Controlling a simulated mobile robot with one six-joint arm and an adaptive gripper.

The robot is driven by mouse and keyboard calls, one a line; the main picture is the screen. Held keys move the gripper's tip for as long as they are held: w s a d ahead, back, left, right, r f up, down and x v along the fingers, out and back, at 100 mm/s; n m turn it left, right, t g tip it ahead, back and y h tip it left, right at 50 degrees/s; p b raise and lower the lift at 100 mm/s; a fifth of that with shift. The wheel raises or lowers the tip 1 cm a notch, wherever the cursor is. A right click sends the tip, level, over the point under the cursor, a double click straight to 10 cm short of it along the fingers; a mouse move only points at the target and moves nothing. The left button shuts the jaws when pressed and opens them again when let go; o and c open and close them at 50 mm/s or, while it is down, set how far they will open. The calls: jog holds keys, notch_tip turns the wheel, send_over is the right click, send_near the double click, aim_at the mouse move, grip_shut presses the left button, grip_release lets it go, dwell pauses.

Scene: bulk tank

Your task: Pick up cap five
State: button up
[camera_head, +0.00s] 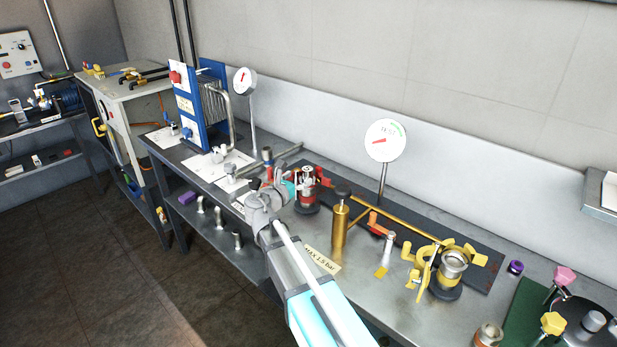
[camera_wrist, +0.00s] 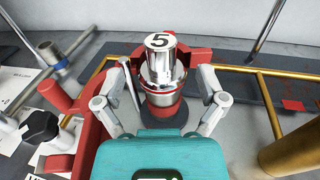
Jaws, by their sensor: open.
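Cap five (camera_wrist: 159,41) is a silver cylinder with a black 5 on its pale top, upright on a silver and red fitting (camera_wrist: 162,101) in the wrist view. In the head view, the cap (camera_head: 308,173) stands on the red fitting just right of my gripper (camera_head: 291,186). In the wrist view, my gripper (camera_wrist: 160,88) is open, with one grey finger on each side of the fitting. The cap is between and beyond the fingers, and I cannot tell whether they touch anything.
Red clamp parts (camera_wrist: 78,125) crowd the left side. A brass post (camera_head: 339,232) and brass pipe (camera_head: 395,217) stand to the right. A yellow clamp (camera_head: 426,270) surrounds another fitting farther right. A dial gauge (camera_head: 385,141) rises behind.

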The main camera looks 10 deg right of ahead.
aim_at(304, 174)
jog(key=shift+x, duration=2.65)
jog(key=shift+f, duration=0.15)
grip_shut()
